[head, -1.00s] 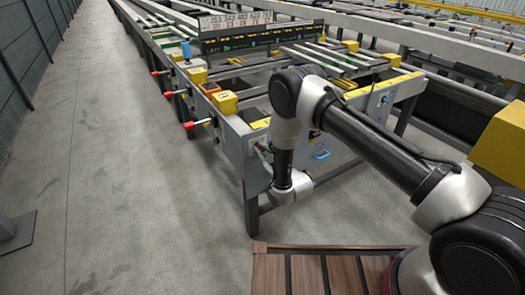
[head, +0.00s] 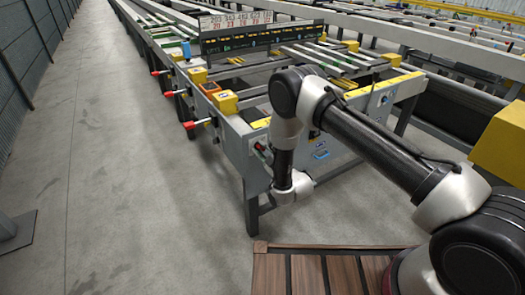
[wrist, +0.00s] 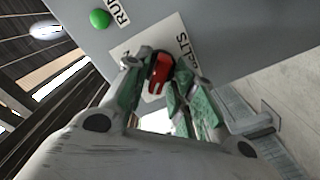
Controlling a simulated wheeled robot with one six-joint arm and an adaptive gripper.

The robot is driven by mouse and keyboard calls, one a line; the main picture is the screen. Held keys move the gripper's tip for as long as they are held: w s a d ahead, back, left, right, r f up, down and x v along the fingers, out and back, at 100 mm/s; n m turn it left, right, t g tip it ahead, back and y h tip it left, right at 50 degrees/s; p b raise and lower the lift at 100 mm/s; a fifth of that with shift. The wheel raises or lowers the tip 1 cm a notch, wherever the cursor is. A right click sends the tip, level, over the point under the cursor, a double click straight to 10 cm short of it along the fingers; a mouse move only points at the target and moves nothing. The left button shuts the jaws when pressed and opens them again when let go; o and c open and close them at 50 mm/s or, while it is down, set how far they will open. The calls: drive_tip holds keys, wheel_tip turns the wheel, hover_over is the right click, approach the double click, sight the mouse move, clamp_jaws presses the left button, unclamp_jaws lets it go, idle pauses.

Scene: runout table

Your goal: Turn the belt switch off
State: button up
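The belt switch is a red knob (wrist: 160,72) on a pale label reading "BELTS" (wrist: 186,48), on the grey panel (wrist: 225,30) in the wrist view. My gripper (wrist: 158,74) is open, with one green-grey finger on each side of the red knob. The fingertips are close to the knob; I cannot tell whether they touch it. In the head view my wrist is beside the grey end panel (head: 237,150) of the runout table, and my gripper is hard to make out there.
A green button (wrist: 100,18) with a "RUN" label sits near the switch. Red-tipped levers (head: 190,125) and yellow boxes (head: 225,103) line the table's left side. A wood-slatted platform (head: 305,275) lies in front. The grey floor at left is clear.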

idle(0.3)
drive_tip(key=v, duration=1.2)
